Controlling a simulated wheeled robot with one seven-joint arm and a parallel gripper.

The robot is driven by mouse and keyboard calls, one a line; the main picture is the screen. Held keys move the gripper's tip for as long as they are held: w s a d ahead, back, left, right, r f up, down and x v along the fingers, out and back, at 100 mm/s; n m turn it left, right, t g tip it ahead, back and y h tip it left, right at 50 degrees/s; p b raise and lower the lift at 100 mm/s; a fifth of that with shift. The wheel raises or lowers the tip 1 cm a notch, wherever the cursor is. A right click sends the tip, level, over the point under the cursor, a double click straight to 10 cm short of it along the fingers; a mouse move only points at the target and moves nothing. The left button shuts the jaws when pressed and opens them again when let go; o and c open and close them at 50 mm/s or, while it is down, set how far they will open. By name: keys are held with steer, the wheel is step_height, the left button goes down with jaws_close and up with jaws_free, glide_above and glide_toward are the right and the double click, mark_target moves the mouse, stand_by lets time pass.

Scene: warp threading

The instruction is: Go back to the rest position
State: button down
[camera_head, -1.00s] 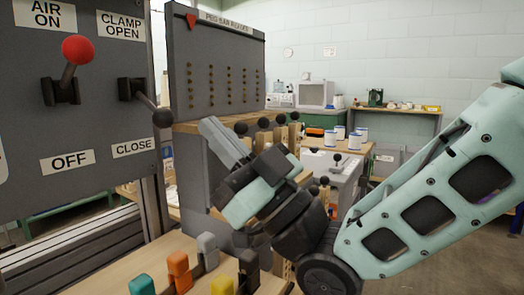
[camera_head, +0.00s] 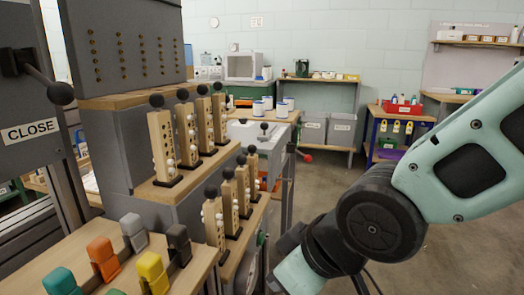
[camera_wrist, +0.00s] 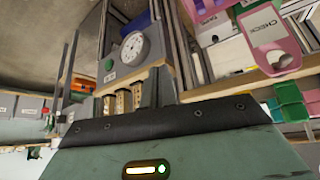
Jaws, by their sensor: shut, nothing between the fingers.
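My arm crosses the right side of the head view, with its teal upper link, a round dark elbow joint and the dark forearm bending down to the bottom edge. The fingers of my gripper are below the frame there. In the wrist view, no fingertips can be made out, so the jaws cannot be seen. A teal housing with a black band and a small green light, which looks like part of my own body, fills the bottom of the wrist view.
Wooden pegs with black knobs (camera_head: 161,146) stand in two stepped rows left of my arm. Coloured blocks (camera_head: 103,258) stand on a bench at bottom left. A lever (camera_head: 60,93) juts from the panel. The floor (camera_head: 470,265) is open at right.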

steer(key=s+d+f+m+g+h+p, duration=0.15)
steer(key=s+d+g+h, duration=0.25)
steer(key=s+d, duration=0.65)
step_height(320, 180, up, 27)
steer(key=p, duration=2.7)
steer(key=shift+w+d+r+m, duration=0.15)
steer(key=shift+w+d+m, duration=0.15)
steer(key=shift+m, duration=0.15)
